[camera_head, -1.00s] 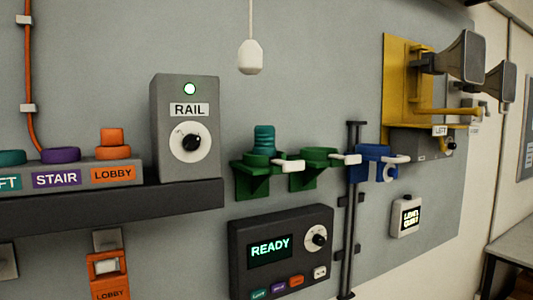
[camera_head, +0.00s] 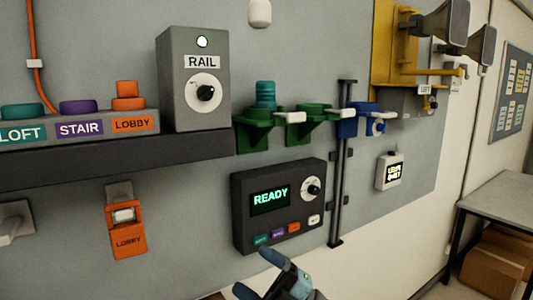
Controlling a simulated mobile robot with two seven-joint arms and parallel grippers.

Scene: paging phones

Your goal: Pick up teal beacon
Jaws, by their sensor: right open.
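The teal beacon (camera_head: 265,94) is a ribbed teal cylinder standing upright in the left green bracket (camera_head: 258,132) on the grey wall panel. My right gripper (camera_head: 256,270) is at the bottom of the head view, below the READY box. It is open and empty, well below the beacon and apart from it. My left gripper is not in view.
The READY box (camera_head: 295,176) sits between my right gripper and the brackets. A second green bracket (camera_head: 305,130) and a blue one (camera_head: 357,125) are to the right, with a vertical dark rail (camera_head: 341,190). The RAIL box (camera_head: 187,105) stands on a dark shelf (camera_head: 110,160) at left.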

